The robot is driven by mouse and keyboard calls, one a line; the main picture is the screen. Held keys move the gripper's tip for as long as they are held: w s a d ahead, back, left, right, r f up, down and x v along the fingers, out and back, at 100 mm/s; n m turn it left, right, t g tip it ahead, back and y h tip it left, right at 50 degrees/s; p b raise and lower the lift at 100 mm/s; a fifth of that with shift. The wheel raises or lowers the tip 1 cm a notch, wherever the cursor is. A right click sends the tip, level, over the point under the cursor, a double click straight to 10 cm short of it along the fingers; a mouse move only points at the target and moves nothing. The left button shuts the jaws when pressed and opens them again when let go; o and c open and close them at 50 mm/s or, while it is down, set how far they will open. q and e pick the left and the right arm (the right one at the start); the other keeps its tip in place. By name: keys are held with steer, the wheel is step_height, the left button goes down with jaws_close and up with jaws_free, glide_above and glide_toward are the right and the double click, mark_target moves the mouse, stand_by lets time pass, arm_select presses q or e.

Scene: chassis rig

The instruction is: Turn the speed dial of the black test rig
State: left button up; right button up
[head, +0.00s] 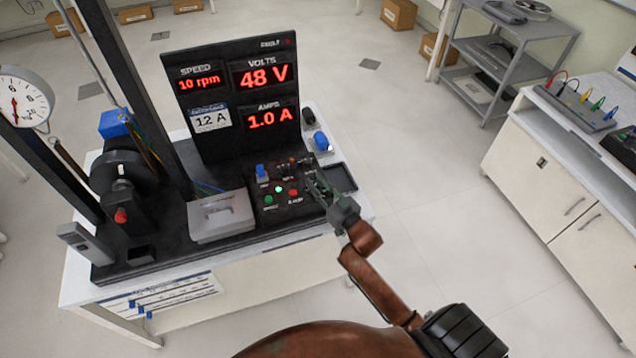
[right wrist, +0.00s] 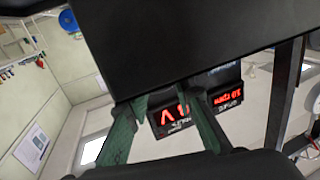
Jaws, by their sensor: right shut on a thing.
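The black test rig (head: 228,92) stands on a white table; its display reads speed 10 rpm, 48 V and 1.0 A. Its control panel (head: 262,210) carries a blue knob, small dark knobs, a lit green lamp, and green and red buttons. My right gripper (head: 313,182) is at the right end of this panel, its green-grey fingers shut on a small part there, apparently the speed dial, which the fingers hide. In the right wrist view the fingertips (right wrist: 167,100) meet a dark surface, and the display (right wrist: 170,118) appears upside down behind. My left gripper is out of view.
A grey box (head: 221,214) sits left of the panel, beside dark upright posts. A black tray (head: 340,177) and a blue-capped item (head: 321,141) lie close to my right gripper. A white cabinet (head: 560,165) stands at the right, with open floor between.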

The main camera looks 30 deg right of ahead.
jaws_close()
steer(key=shift+r+n+y+p, duration=0.15)
steer(key=shift+n+y+p, duration=0.35)
steer(key=shift+y, duration=0.1)
steer(key=shift+n+y, duration=0.3)
steer(key=shift+y, duration=0.4)
steer(key=o, duration=0.7)
jaws_free()
steer(key=shift+o, duration=0.2)
